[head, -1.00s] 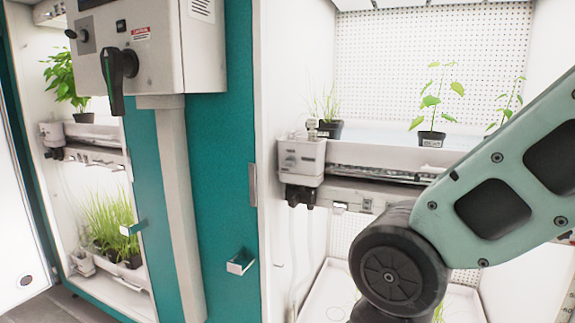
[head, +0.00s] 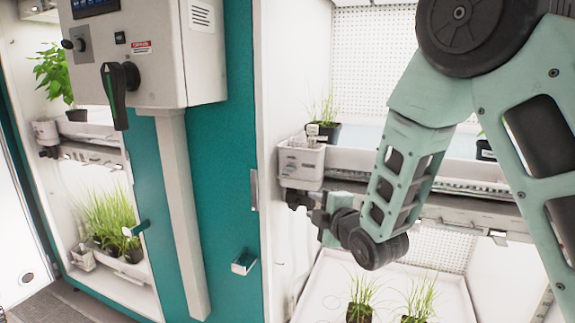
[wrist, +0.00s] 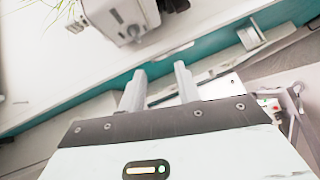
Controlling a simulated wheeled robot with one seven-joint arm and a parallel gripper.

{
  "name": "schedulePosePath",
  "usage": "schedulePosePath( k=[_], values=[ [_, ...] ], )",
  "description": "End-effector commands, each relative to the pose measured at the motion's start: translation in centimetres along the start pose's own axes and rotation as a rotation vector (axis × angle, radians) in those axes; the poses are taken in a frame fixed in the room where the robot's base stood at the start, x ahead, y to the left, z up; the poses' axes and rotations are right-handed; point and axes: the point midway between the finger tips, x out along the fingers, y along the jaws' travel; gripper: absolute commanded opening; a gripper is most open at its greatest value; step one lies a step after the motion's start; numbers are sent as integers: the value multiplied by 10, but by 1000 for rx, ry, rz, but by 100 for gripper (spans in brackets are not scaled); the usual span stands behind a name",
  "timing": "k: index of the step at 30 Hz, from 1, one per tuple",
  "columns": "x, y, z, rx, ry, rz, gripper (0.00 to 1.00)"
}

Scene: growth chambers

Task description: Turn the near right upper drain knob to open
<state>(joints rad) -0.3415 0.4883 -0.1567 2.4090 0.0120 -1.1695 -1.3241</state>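The right chamber's upper tray has a pale drain box (head: 300,163) at its front left corner. A dark drain knob (head: 293,198) hangs under this box. My gripper is beside the knob in the head view, mostly hidden by my own wrist, so I cannot tell whether they touch there. In the wrist view my gripper (wrist: 159,82) has its two pale fingers apart with nothing between them. A grey box with a round fitting (wrist: 133,31) shows beyond the fingertips, apart from them; I cannot tell for sure which knob this is.
A teal door post with a control box (head: 150,60) and black lever stands left of the chamber. A metal latch (head: 243,262) sticks out from it. Potted grass (head: 360,300) stands in the lower tray. A small plant pot (head: 323,132) stands on the upper tray.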

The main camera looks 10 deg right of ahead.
Motion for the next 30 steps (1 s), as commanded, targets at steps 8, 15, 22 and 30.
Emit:
schedulePosePath(
  k=[8,15,22,30],
  values=[
    [6,27,18,-176,-11,153,33],
    [37,34,17,-176,-10,155,33],
    [85,42,17,-175,-11,154,33],
    [138,50,17,-174,-11,153,33]
  ],
)
